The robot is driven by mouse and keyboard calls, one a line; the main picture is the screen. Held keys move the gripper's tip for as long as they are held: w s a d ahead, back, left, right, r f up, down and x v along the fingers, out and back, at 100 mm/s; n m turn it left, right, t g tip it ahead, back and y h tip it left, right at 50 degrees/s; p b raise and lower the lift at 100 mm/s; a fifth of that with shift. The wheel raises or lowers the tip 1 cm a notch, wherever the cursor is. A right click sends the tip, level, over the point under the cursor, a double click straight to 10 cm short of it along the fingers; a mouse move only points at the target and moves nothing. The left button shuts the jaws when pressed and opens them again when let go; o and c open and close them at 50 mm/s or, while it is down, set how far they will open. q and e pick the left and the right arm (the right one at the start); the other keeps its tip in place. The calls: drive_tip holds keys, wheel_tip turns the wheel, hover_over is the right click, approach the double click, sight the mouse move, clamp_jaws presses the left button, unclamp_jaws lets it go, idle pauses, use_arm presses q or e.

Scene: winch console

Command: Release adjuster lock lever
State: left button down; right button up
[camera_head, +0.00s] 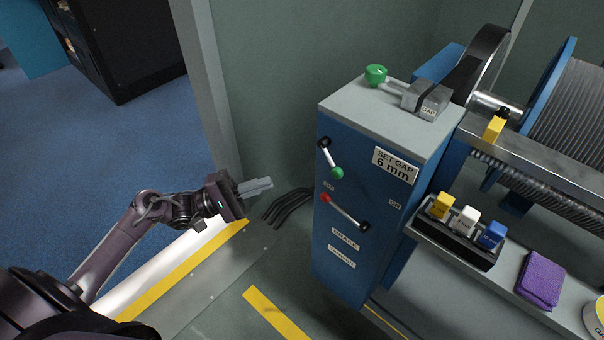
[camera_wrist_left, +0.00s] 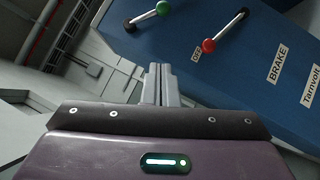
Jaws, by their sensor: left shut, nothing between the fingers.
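The blue console (camera_head: 345,258) has two levers on its front face. The upper lever (camera_head: 330,157) has a green knob at its lower end and a black end at upper left; it also shows in the left wrist view (camera_wrist_left: 146,18). The lower lever (camera_head: 344,211) has a red knob at upper left, above the BRAKE label, and shows in the left wrist view (camera_wrist_left: 225,32). A third, green-knobbed lever (camera_head: 377,75) is on top, at the grey GAP block (camera_head: 426,99). No label names the lock lever. My left gripper (camera_head: 270,184) is shut and empty, left of the console, touching nothing.
A SET GAP 6 mm plate (camera_head: 395,165) is on the console. To its right are a rack (camera_head: 455,245) with yellow, white and blue items, a purple cloth (camera_head: 540,280) and a winch drum (camera_head: 580,105). Black cables (camera_head: 287,208) lie beside the console. A grey post (camera_head: 207,90) stands behind my gripper.

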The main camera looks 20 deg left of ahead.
use_arm(q)
approach(331, 158)
drive_tip(key=w+d+f, duration=0.2)
drive_tip(key=w+f, duration=0.1)
drive_tip(key=w, duration=0.1)
drive_tip(key=d, duration=0.1)
drive_tip(key=d+r, duration=0.1)
drive_tip(key=d, duration=0.1)
drive_tip(key=shift+s+d+r, duration=0.2)
drive_tip(key=shift+d, duration=0.15)
use_arm(e)
drive_tip(key=shift+s+r, duration=0.15)
drive_tip(key=shift+r, duration=0.4)
